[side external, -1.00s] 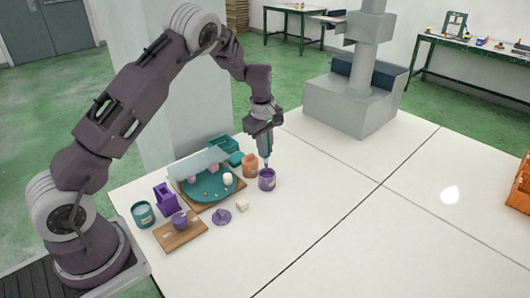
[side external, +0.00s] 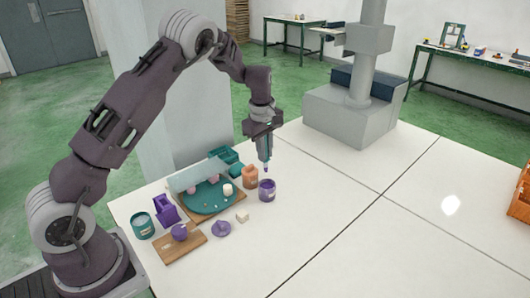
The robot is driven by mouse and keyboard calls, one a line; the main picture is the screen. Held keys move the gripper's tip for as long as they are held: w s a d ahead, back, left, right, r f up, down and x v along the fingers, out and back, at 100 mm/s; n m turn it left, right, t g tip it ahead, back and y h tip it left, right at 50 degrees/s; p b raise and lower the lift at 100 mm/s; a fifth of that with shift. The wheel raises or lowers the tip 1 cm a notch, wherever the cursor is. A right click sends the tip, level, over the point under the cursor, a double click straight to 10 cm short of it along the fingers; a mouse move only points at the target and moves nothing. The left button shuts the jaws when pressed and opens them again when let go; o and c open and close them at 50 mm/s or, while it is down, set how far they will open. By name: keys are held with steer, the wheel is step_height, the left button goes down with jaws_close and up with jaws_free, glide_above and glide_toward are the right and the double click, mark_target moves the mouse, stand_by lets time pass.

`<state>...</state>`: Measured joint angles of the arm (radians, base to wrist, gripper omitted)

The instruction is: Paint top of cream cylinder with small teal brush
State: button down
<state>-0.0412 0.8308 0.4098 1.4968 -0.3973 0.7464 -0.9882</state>
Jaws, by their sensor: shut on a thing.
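The cream cylinder (side external: 227,190) stands upright on a round teal tray (side external: 206,207). My gripper (side external: 264,158) is shut on the small brush (side external: 266,169), which points down with a purple tip. Most of the brush is hidden by the gripper; a little teal shows at the jaws. The brush tip hangs just above the open purple jar (side external: 267,192), to the right of the cylinder, and looks clear of its rim.
An orange container (side external: 249,175) stands just behind the jar, with teal boxes (side external: 222,155) farther back. A purple lid-like piece (side external: 222,229), a pale block (side external: 242,216) and a wooden board (side external: 180,246) lie in front.

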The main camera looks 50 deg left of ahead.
steer(key=s+a+f+g, duration=0.1)
steer(key=s+a+f, duration=0.2)
steer(key=s+a, duration=0.5)
steer(key=shift+s+f+h, duration=0.4)
steer(key=shift+s, duration=0.05)
steer(key=shift+f, duration=0.1)
steer(key=shift+f, duration=0.15)
steer(key=shift+f, duration=0.35)
stand_by(0.7)
